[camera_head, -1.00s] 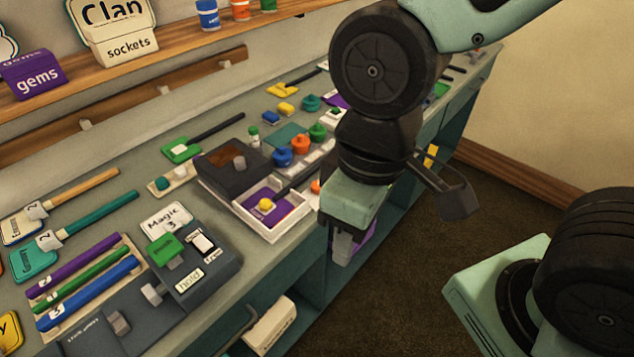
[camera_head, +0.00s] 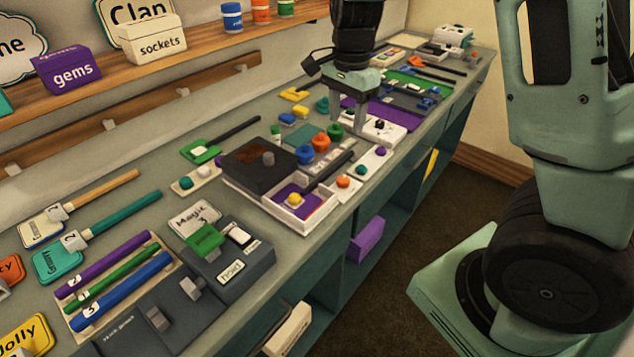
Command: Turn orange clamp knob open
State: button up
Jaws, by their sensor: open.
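An orange knob (camera_head: 321,142) sits on the counter between a blue knob (camera_head: 305,154) and a green knob (camera_head: 335,131). A smaller orange round piece (camera_head: 343,181) sits on a white strip (camera_head: 361,172) nearer the counter's front edge. I cannot tell from the picture which orange one belongs to a clamp. My gripper (camera_head: 348,119) points down, open, with nothing seen between its fingers. It is beyond the orange knob, up and right of it in the picture, close to the green knob and a white box. Whether it touches either is unclear.
The white box (camera_head: 384,128) has a black switch. A purple box (camera_head: 367,240) sits below the counter. A shelf (camera_head: 203,54) runs along the wall.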

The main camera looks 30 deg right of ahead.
jog(key=d, duration=0.1)
jog(key=m, duration=0.1)
send_near(344, 179)
notch_tip(344, 179, down, 9)
jog(key=shift+a+r, duration=0.1)
jog(key=shift+r, duration=0.05)
dwell(0.3)
jog(key=c, duration=1)
